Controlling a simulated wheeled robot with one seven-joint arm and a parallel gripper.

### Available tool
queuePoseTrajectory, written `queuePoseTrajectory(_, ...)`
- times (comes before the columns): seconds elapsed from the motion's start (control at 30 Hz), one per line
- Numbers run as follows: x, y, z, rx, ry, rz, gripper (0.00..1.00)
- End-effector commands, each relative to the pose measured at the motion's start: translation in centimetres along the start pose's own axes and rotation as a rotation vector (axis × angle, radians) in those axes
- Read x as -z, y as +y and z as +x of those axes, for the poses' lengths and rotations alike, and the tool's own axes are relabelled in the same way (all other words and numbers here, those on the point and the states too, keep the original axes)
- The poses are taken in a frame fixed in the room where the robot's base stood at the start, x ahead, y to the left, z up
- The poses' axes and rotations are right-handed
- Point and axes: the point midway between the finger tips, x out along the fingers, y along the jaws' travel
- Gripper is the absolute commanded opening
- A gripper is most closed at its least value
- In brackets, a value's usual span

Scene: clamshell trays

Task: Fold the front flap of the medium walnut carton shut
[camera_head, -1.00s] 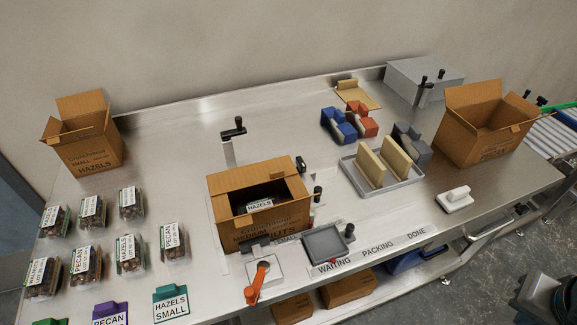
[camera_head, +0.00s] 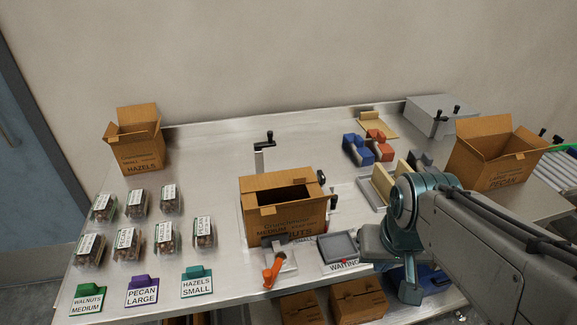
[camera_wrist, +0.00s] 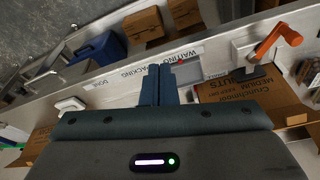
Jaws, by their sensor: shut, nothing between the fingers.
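The medium walnut carton (camera_head: 287,222) stands upright at the middle of the bench in the head view, its top at least partly open with a dark gap. Its back flap (camera_head: 275,180) shows along the far edge. I cannot tell how the front flap lies. In the wrist view the printed carton (camera_wrist: 235,90) is at the right, with a brown flap edge below it. My gripper (camera_wrist: 155,75) is shut and empty, to the left of the carton in that view and apart from it. In the head view my arm covers the bench right of the carton, and the fingertips are hard to make out.
An orange-handled clamp (camera_head: 272,270) and a grey tray (camera_head: 338,246) stand by the carton's front. A black-knobbed post (camera_head: 263,150) is behind it. The hazels carton (camera_head: 137,150) is back left, the pecan carton (camera_head: 490,155) right. Several clamshells (camera_head: 125,243) lie left.

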Motion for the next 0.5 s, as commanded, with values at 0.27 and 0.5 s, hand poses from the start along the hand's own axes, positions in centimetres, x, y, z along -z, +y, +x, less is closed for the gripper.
queuePoseTrajectory(0.27, 6.2, -3.4, -4.6, 0.009, -0.092, -0.102, 0.00)
queuePoseTrajectory(0.5, 10.9, -8.2, -5.9, 0.023, -0.181, -0.216, 0.00)
